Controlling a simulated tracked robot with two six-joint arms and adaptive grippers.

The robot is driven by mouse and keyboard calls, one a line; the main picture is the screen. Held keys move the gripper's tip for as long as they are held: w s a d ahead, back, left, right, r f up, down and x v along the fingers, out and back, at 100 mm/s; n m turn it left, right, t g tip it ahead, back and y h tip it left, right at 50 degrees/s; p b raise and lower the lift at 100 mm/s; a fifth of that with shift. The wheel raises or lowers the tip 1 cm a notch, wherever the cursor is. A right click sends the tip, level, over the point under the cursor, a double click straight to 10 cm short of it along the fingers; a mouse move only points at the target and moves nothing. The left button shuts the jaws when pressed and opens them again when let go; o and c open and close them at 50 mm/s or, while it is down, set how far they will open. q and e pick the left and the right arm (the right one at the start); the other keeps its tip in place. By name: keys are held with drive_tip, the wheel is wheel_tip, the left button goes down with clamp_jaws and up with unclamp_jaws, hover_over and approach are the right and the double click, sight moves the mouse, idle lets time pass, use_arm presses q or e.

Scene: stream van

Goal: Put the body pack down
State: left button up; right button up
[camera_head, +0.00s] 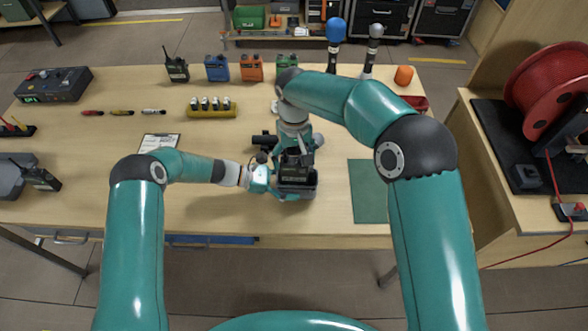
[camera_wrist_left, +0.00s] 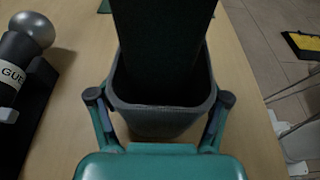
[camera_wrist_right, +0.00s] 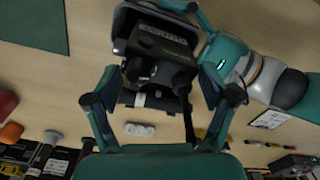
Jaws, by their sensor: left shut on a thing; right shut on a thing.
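The dark body pack (camera_head: 295,172), with knobs and an antenna at its top end in the right wrist view (camera_wrist_right: 165,50), is held by my right gripper (camera_head: 294,152), whose fingers are closed on both its sides. My left gripper (camera_head: 274,182) is shut on a grey open-topped container (camera_head: 297,190) near the table's front edge. In the left wrist view the pack (camera_wrist_left: 165,45) stands in line with the mouth of the container (camera_wrist_left: 160,118), its lower end hidden behind the near rim. I cannot tell whether it touches the bottom.
A green mat (camera_head: 367,190) lies to the right. A microphone labelled "GUE..." (camera_wrist_left: 22,60) lies close by in the left wrist view. A clipboard (camera_head: 159,142) and a yellow battery holder (camera_head: 212,109) are to the left. Several radios and packs stand at the back.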

sight(294, 168)
drive_tip(key=shift+f, duration=2.45)
drive_tip(key=o, duration=1.5)
drive_tip(key=shift+f, duration=0.1)
drive_tip(key=shift+o, duration=0.2)
wheel_tip(294, 168, up, 12)
drive_tip(key=shift+r, duration=0.1)
use_arm(q)
drive_tip(key=o, duration=0.9)
